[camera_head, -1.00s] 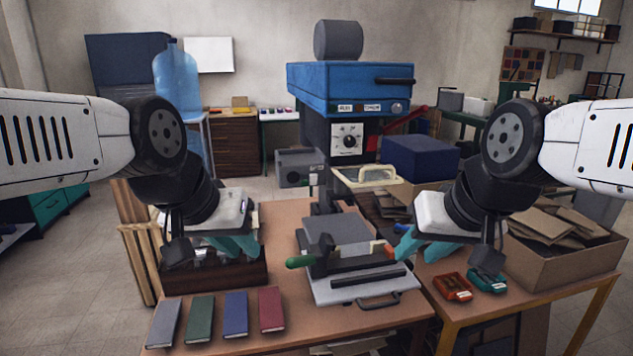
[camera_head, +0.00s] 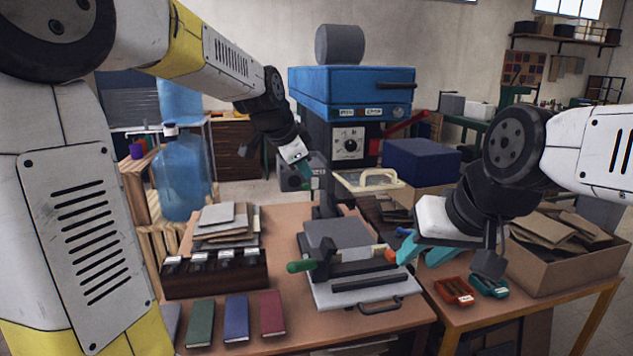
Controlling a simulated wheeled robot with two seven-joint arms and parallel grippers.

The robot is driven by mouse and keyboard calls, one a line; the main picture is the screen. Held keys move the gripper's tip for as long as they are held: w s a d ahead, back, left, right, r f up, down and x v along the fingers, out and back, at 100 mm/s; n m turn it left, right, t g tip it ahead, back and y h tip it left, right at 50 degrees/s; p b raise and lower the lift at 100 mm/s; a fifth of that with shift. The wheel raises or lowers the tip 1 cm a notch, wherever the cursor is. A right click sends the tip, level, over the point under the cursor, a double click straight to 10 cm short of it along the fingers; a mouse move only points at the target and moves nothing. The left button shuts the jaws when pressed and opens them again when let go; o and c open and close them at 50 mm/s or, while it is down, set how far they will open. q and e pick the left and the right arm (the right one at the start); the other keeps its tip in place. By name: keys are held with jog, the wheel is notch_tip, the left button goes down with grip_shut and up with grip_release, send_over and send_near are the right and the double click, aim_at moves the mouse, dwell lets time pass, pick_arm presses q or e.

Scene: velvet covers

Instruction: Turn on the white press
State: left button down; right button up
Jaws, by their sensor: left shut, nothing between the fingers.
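A small press (camera_head: 362,292) with a pale grey-white base, dark upper plate and green-ended lever stands on the front table. A tall blue press (camera_head: 350,90) stands behind it, with a white dial panel (camera_head: 348,143) and a red lever (camera_head: 405,124). I cannot tell for sure which one is the white press. My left gripper (camera_head: 308,181) is shut and empty, its teal fingertips left of and below the dial panel, seemingly apart from it. My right gripper (camera_head: 420,252) is open and empty, low to the right of the small press; its fingers are spread.
A dark rack with pale cards (camera_head: 215,275) and several coloured books (camera_head: 236,315) lie at the table's left. A cardboard box (camera_head: 565,265) and red and teal trays (camera_head: 454,290) are on the right. A blue box (camera_head: 420,162) stands behind. Water jugs (camera_head: 183,175) stand left.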

aim_at(313, 180)
pick_arm(q)
jog(key=shift+w, duration=0.1)
jog(key=x, duration=0.3)
jog(key=w+x, duration=0.1)
jog(key=x, duration=0.3)
jog(key=r+x, duration=0.1)
jog(key=x, duration=0.3)
jog(key=shift+w+a, duration=0.25)
jog(key=shift+a, duration=0.1)
jog(key=shift+w+a+r, duration=0.1)
jog(key=shift+w+a, duration=0.05)
jog(key=shift+w, duration=0.25)
jog(key=shift+w+a+r, duration=0.1)
jog(key=shift+w+r, duration=0.05)
jog(key=shift+w, duration=0.25)
jog(key=shift+w, duration=0.1)
